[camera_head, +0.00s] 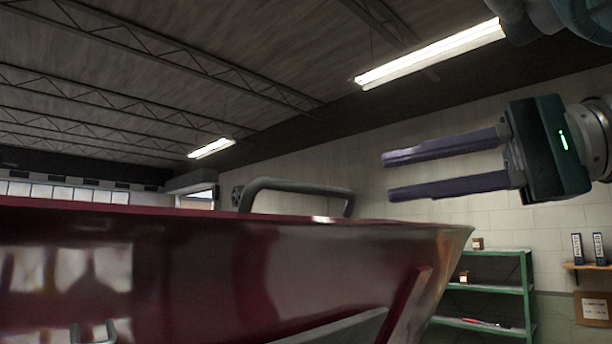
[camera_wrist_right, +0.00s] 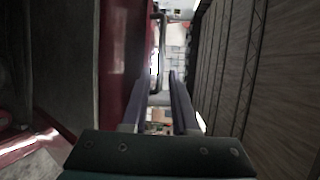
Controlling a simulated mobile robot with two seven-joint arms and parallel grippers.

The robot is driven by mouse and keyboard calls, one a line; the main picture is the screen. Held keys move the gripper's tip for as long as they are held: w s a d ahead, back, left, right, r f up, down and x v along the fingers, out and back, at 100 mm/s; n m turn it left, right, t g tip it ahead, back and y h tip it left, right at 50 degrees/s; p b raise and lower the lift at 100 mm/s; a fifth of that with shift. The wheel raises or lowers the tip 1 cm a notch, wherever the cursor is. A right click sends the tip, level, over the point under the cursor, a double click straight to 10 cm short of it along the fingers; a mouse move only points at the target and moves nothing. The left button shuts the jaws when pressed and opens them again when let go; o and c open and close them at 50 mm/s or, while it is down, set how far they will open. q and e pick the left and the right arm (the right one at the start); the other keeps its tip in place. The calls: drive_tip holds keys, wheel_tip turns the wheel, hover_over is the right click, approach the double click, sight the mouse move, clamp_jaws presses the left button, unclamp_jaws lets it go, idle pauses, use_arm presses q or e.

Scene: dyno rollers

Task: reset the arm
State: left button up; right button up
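My right gripper (camera_head: 388,174) reaches in from the right in the head view, raised in the air and pointing left. Its two purple fingers are parallel with a clear gap between them, and nothing is between them. In the right wrist view the fingers (camera_wrist_right: 166,75) also stand apart. My left gripper is in neither view. A large dark red glossy body (camera_head: 340,262) fills the lower left of the head view, below and left of the right gripper. It also shows in the right wrist view (camera_wrist_right: 125,60).
A grey bar handle (camera_head: 297,186) stands on top of the red body. A green shelf (camera_head: 483,290) with small items is behind it. A small wooden wall shelf (camera_head: 590,266) and a cardboard box (camera_head: 594,309) are at the right. Ceiling lights (camera_head: 430,55) hang above.

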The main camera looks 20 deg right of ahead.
drive_tip(key=shift+f, duration=0.1)
idle(0.3)
drive_tip(key=s+a+f+n+g+h, duration=0.1)
drive_tip(key=s+f+n+g+h, duration=0.15)
drive_tip(key=f, duration=0.95)
drive_tip(key=s+a+f+n+g+h, duration=0.1)
drive_tip(key=a+f+n+g+h, duration=0.15)
drive_tip(key=f, duration=1.05)
drive_tip(key=s+f+n+g+h, duration=0.3)
drive_tip(key=s+f+n+h, duration=0.3)
drive_tip(key=s+f, duration=0.6)
drive_tip(key=shift+s+a+f+n, duration=0.2)
drive_tip(key=shift+s+n, duration=0.2)
drive_tip(key=shift+s, duration=0.85)
